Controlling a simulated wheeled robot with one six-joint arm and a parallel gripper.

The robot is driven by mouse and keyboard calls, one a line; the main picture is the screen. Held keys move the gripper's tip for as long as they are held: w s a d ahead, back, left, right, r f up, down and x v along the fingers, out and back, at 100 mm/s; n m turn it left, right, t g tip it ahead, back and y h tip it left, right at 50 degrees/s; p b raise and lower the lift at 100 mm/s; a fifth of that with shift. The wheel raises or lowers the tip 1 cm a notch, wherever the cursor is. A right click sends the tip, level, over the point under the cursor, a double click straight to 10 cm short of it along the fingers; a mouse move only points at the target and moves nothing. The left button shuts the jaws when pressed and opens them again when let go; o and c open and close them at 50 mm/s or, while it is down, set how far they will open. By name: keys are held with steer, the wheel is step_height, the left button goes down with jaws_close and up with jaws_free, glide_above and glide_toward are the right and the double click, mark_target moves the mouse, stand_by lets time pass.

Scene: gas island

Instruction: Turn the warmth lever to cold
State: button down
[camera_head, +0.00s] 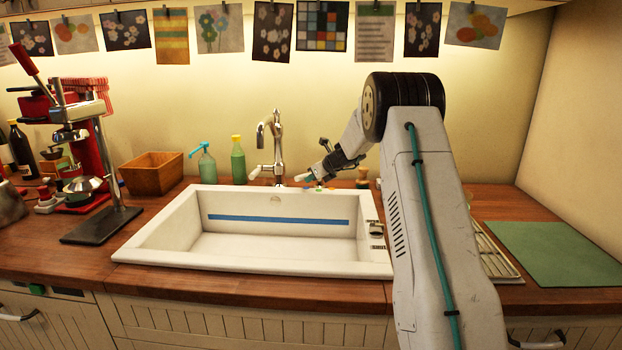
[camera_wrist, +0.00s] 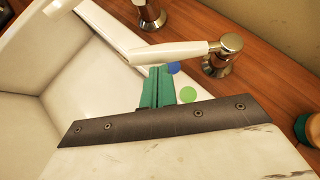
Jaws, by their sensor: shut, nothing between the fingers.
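The warmth lever has a white handle (camera_wrist: 170,51) on a round metal base (camera_wrist: 222,62), at the top middle of the wrist view. Its handle points left in that view, out over the sink's white rim. My gripper (camera_wrist: 158,72) is shut and empty, with its teal fingertips right beside the handle's underside in the picture. I cannot tell whether they touch it. A blue dot (camera_wrist: 174,67) and a green dot (camera_wrist: 188,94) lie on the rim near the fingertips. In the head view my gripper (camera_head: 309,178) is at the sink's back edge, right of the metal faucet (camera_head: 277,148); the lever is mostly hidden there.
The white sink (camera_head: 150,243) is empty in front of the faucet. Soap bottles (camera_head: 238,160) and a wooden basket (camera_head: 152,175) stand behind it on the left. A green mat (camera_head: 555,254) lies at the right. A small green-topped object (camera_head: 362,176) stands right of my gripper.

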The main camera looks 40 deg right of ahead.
steer(key=s+f+v, duration=0.1)
steer(key=f+v, duration=0.1)
steer(key=v, duration=1)
steer(key=shift+s+d, duration=0.4)
steer(key=shift+d, duration=0.05)
